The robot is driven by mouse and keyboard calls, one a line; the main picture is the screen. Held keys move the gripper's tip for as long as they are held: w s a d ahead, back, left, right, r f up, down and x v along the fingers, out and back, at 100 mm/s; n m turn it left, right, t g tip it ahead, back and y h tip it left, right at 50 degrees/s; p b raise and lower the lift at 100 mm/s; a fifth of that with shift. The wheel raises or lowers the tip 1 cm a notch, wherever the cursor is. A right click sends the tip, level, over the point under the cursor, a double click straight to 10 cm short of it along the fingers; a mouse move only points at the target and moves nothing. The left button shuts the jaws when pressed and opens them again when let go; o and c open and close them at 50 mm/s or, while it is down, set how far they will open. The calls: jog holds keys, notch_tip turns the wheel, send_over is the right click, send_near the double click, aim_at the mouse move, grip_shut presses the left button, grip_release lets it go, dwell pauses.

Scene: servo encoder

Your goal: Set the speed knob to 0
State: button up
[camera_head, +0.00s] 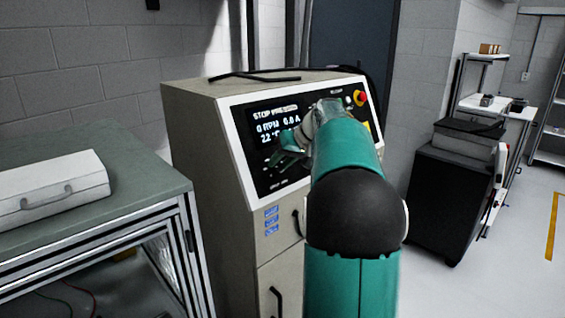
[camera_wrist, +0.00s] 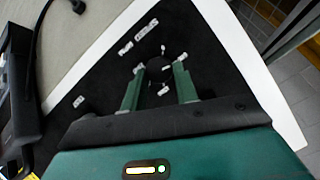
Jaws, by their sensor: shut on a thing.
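The speed knob (camera_wrist: 155,70) is a small dark round knob on the black panel, with white labels around it. My gripper (camera_wrist: 158,70) has its two green fingers on either side of it, shut on it. In the head view my gripper (camera_head: 288,156) is at the lower part of the control panel, below the display (camera_head: 275,124). The display shows "0 RPM" and "6.0 A", with a line starting "STOP" above. The knob is hidden behind my gripper there. The knob's pointer and its exact setting are too small to read.
The panel sits on a beige cabinet (camera_head: 200,170). A red emergency button (camera_head: 361,97) is at its upper right. A workbench (camera_head: 130,170) with a white case (camera_head: 50,186) stands left. A black cabinet (camera_head: 445,195) stands right, with open floor beyond it.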

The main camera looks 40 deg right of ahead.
jog(key=n+h, duration=0.1)
jog(key=n, duration=0.1)
jog(key=a+n+h, duration=0.1)
jog(key=n+h, duration=0.1)
jog(key=shift+n, duration=0.4)
jog(key=n+h, duration=0.1)
jog(key=n, duration=0.1)
jog(key=n+h, duration=0.1)
jog(key=n, duration=0.1)
jog(key=shift+s+a+f+t, duration=0.1)
jog(key=shift+a+f+t, duration=0.1)
jog(key=shift+t, duration=0.2)
jog(key=o, duration=1)
jog(key=shift+c, duration=0.2)
jog(key=v, duration=1.3)
jog(key=shift+s+a+r, duration=0.2)
jog(key=shift+s+a, duration=0.1)
